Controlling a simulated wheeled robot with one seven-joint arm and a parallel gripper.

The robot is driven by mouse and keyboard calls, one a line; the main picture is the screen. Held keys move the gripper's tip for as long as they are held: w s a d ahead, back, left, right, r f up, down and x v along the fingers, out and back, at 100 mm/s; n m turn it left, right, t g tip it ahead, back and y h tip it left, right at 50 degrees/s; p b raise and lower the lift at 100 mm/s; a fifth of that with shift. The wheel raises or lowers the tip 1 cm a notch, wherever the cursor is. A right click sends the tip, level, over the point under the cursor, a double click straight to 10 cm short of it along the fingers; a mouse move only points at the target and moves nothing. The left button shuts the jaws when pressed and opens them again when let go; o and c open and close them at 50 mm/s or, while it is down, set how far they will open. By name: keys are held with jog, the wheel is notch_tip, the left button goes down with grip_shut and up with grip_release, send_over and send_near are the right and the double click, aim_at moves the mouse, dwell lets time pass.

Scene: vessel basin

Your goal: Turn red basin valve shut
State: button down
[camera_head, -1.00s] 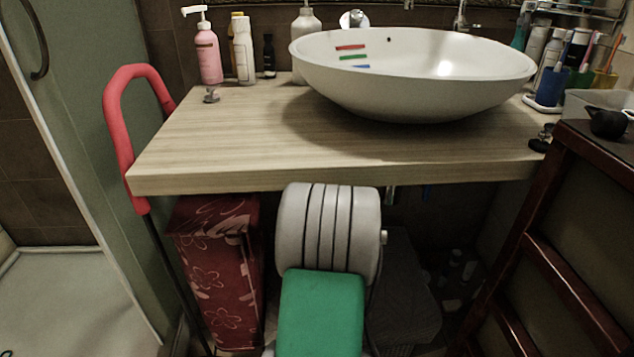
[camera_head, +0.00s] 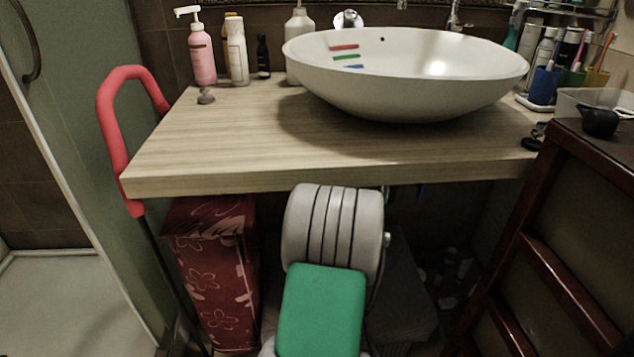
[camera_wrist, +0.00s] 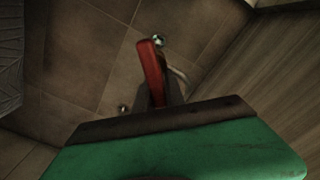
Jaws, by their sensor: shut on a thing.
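The red valve handle (camera_wrist: 153,72) shows in the wrist view as a long red lever, slanting up from my gripper toward a small metal fitting. My gripper (camera_wrist: 162,97) is shut on this handle; its dark fingers are dim and partly hidden behind the dark edge of my green wrist part. In the head view the valve and my gripper are hidden under the counter, behind my arm. The white basin (camera_head: 405,95) stands on the wooden counter (camera_head: 220,150).
A pale curved pipe (camera_wrist: 182,80) runs close beside the handle, against a tiled wall (camera_wrist: 85,60). A red flowered cabinet (camera_head: 210,270) stands left of my arm under the counter. A dark wooden rack (camera_head: 545,245) stands at the right. A pink soap bottle (camera_head: 202,55) is on the counter.

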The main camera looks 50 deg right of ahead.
jog(key=shift+s+d+f+m+p, duration=0.1)
jog(key=shift+f+m+p, duration=0.3)
jog(key=shift+m, duration=1)
jog(key=shift+s+d+f+m+p, duration=0.15)
jog(key=shift+m+p, duration=0.45)
jog(key=shift+m, duration=0.8)
jog(key=shift+a+f+m+p, duration=0.1)
jog(key=shift+f+m+p, duration=0.35)
jog(key=shift+m, duration=0.95)
jog(key=c, duration=1.4)
grip_release()
jog(key=shift+s, duration=0.1)
jog(key=v, duration=0.7)
jog(key=shift+s+a, duration=0.15)
jog(key=shift+a, duration=0.1)
